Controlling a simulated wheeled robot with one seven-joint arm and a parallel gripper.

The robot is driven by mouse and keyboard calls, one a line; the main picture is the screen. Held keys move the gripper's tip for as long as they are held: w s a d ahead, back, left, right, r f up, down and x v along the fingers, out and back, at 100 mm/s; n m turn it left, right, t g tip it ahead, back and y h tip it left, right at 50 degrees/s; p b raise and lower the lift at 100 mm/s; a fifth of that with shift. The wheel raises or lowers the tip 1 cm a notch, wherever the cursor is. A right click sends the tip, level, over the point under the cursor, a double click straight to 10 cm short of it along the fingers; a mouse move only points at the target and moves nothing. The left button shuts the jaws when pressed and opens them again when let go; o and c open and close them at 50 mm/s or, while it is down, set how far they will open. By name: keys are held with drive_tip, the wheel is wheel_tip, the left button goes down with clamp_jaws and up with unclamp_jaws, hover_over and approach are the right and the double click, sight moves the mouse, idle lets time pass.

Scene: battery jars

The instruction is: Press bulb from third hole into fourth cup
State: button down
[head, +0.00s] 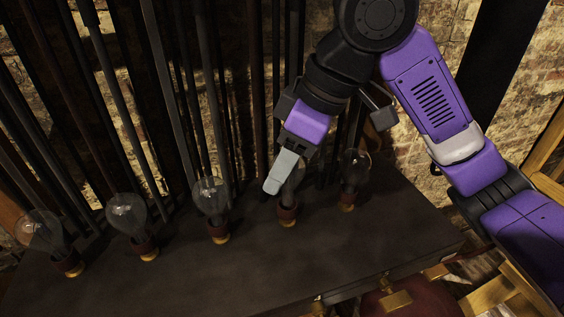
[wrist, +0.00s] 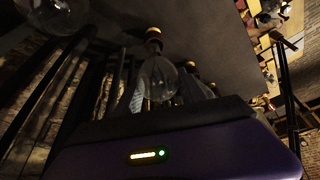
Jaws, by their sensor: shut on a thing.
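Several clear glass bulbs stand in a row in reddish-brown cups with brass feet on a dark board (head: 170,275) in the head view. My gripper (head: 285,181) is at the second place from the right, shut on a bulb (head: 297,184) there. Its grey finger covers much of the glass. The held bulb stands roughly upright over a cup (head: 288,213); I cannot tell how deep it sits. In the wrist view, the held bulb (wrist: 158,78) shows beside a grey finger (wrist: 137,97).
Other bulbs stand at the right (head: 354,165), to the left of my gripper (head: 211,195), and farther left (head: 127,212) and (head: 40,228). Dark upright rods (head: 165,90) rise close behind the row. The front of the board is clear.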

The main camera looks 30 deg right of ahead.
drive_tip(key=shift+f, duration=1)
idle(1.0)
drive_tip(key=c, duration=0.6)
unclamp_jaws()
drive_tip(key=shift+r, duration=0.15)
drive_tip(key=shift+d+r, duration=0.15)
drive_tip(key=shift+r, duration=0.15)
drive_tip(key=v, duration=0.7)
drive_tip(key=shift+s+b, duration=0.15)
drive_tip(key=shift+b, duration=0.2)
drive_tip(key=shift+s+f, duration=0.1)
drive_tip(key=shift+s, duration=0.05)
